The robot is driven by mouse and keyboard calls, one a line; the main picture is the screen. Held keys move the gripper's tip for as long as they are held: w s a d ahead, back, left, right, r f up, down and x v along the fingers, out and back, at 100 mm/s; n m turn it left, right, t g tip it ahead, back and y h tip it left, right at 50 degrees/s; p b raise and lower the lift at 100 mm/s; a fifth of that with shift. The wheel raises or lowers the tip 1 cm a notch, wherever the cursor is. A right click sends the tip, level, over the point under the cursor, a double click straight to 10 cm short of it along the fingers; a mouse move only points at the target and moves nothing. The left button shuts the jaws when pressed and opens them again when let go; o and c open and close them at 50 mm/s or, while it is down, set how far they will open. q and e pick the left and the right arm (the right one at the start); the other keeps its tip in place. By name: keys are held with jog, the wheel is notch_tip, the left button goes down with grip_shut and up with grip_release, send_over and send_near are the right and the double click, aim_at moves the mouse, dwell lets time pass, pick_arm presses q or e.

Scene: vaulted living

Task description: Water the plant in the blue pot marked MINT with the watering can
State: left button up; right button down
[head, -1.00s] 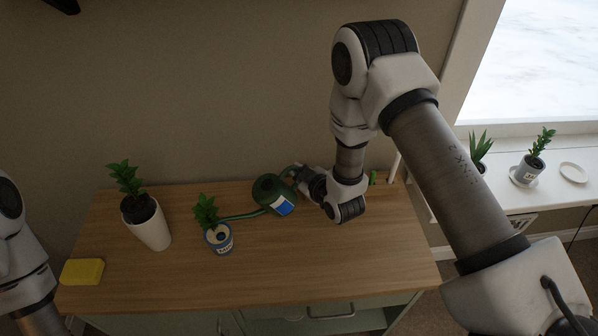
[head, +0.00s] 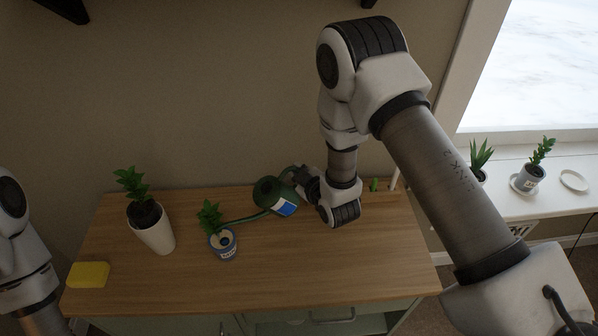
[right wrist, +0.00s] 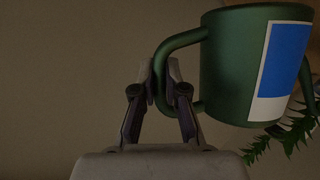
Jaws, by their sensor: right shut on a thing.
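The green watering can (head: 267,192) with a blue and white label is held over the wooden cabinet top. My right gripper (head: 308,180) is shut on its handle; the right wrist view shows the fingers (right wrist: 166,85) closed around the handle of the can (right wrist: 235,60). The spout points left, its tip close to the blue pot (head: 224,248) with a white label, which stands upright and holds a small leafy plant (head: 209,216). The label's lettering is too small to read surely. No water is visible. Only my left arm shows at the left edge; its gripper is out of view.
A tall white pot (head: 155,234) with a plant stands left of the blue pot. A yellow block (head: 88,275) lies near the cabinet's left edge. Potted plants and a white saucer (head: 574,181) stand on the windowsill. The cabinet's front right is clear.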

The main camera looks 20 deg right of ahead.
aim_at(288, 169)
jog(key=shift+a+r+p, duration=0.2)
jog(key=shift+r+p, duration=0.2)
jog(key=shift+r, duration=0.4)
jog(key=shift+s+a+r+n+t+h+p, duration=0.1)
jog(key=shift+a+r+n+h+p, duration=0.25)
jog(key=shift+r, duration=0.45)
jog(key=shift+s+a+r+n+t+h+p, duration=0.1)
jog(key=shift+a+r+n+h+p, duration=0.1)
jog(key=shift+a+r+n+p, duration=0.4)
jog(key=shift+a+r+n+t+h+p, duration=0.15)
jog(key=shift+a+r+h+p, duration=0.15)
jog(key=shift+r, duration=0.65)
jog(key=d+f+m+y+b, duration=0.1)
jog(key=d+f+m+b, duration=0.1)
jog(key=f, duration=0.2)
jog(key=w+d+f+m+y+b, duration=0.1)
jog(key=d+f+m+y+b, duration=0.1)
jog(key=d+f, duration=0.1)
jog(key=d+f+m+g+y+b, duration=0.1)
jog(key=d+f+m+y+b, duration=0.1)
jog(key=f, duration=0.3)
jog(key=shift+w+d+b, duration=0.15)
jog(key=shift+d+b, duration=0.3)
jog(key=shift+d, duration=0.05)
jog(key=shift+d+m, duration=0.3)
